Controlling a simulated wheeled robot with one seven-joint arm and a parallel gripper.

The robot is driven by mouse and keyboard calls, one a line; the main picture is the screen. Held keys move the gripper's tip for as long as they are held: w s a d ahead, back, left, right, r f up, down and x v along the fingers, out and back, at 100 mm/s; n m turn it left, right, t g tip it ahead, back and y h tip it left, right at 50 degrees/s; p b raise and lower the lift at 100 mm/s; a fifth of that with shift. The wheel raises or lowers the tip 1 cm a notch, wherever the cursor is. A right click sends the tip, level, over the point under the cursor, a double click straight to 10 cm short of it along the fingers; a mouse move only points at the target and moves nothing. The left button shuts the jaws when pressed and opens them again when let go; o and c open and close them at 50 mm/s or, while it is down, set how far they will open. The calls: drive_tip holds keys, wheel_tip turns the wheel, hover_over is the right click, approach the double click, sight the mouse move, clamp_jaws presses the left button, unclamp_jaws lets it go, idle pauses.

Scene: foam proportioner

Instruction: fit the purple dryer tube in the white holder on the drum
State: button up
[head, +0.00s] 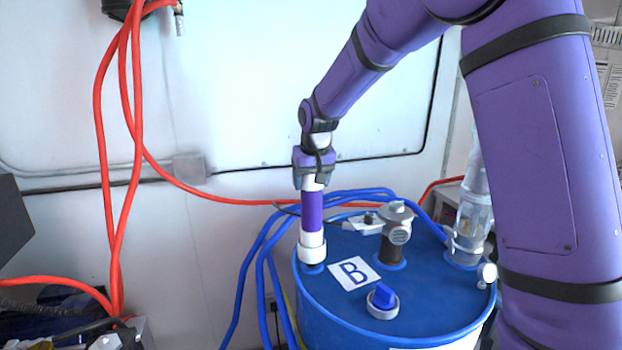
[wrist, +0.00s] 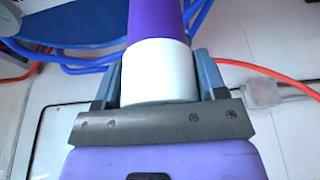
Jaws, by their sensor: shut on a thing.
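The purple dryer tube (head: 312,211) has white ends and stands about upright over the left part of the blue drum's top (head: 345,298). My gripper (head: 313,178) is above it, pointing down, shut on its white upper end. In the wrist view, the fingers of my gripper (wrist: 160,85) lie on both sides of the white end (wrist: 158,72), with the purple part (wrist: 155,18) beyond. The white holder (head: 312,250) on the drum is directly below the tube. The tube's lower end meets the holder in the picture; I cannot tell how deep it sits.
A grey and dark fitting (head: 396,225), a blue-capped bung (head: 382,298) and a "B" label (head: 354,273) are on the drum top. A clear cylinder (head: 470,228) stands at the right. Blue hoses (head: 262,245) loop behind the drum; red hoses (head: 108,180) hang at the left.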

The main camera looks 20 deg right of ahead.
drive_tip(key=o, duration=1.2)
drive_tip(key=shift+v, duration=5.5)
drive_tip(key=shift+s, duration=0.1)
drive_tip(key=s+d+r+t, duration=0.1)
drive_tip(key=s+d+r, duration=0.15)
drive_tip(key=s, duration=1.05)
drive_tip(key=s+d+r, duration=0.1)
drive_tip(key=s+d, duration=0.3)
drive_tip(key=s, duration=0.8)
drive_tip(key=shift+t, duration=0.4)
drive_tip(key=s+f, duration=0.1)
drive_tip(key=s, duration=0.2)
drive_tip(key=s+f, duration=0.1)
drive_tip(key=s, duration=0.3)
drive_tip(key=s+f, duration=0.2)
drive_tip(key=s, duration=0.2)
drive_tip(key=shift+d, duration=0.35)
